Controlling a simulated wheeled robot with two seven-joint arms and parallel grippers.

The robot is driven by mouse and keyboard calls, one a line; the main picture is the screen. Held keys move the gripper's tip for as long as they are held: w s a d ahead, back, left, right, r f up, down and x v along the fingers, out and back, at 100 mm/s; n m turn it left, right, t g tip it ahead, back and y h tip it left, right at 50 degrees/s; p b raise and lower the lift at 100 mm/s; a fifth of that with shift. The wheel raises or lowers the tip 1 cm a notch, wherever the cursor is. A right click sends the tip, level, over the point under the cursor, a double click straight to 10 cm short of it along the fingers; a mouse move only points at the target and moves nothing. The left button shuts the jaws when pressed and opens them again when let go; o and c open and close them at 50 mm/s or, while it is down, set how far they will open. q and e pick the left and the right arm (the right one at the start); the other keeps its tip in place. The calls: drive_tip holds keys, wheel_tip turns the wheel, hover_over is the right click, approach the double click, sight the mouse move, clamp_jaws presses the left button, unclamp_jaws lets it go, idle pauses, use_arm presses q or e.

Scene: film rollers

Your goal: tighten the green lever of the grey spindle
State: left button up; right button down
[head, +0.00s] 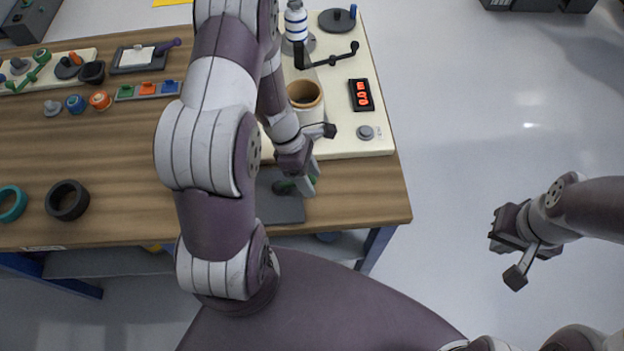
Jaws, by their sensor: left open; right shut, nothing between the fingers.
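My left gripper (305,186) is open and points down at the front right of the wooden table, over a dark grey plate (283,210). A small green part (284,187) shows beside the fingers, on a dark round base on this plate; the gripper partly hides it. I cannot tell whether the fingers touch it. Another green lever (38,72) lies on the cream board at the far left, beside small grey and dark parts. I cannot tell which green part belongs to the grey spindle. My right gripper (508,262) is shut and empty over the floor, right of the table.
A cream machine base (375,140) with a brown-rimmed roller (305,95), a black crank (335,60) and a red display (361,95) stands behind my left gripper. A black ring (67,200) and a teal ring (10,204) lie at the front left. The front middle is mostly clear.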

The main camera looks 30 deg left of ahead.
use_arm(q)
drive_tip(key=shift+s+d+f, duration=0.1)
drive_tip(key=shift+s+f, duration=0.05)
drive_tip(key=shift+f, duration=0.4)
drive_tip(key=shift+c, duration=1.3)
clamp_jaws()
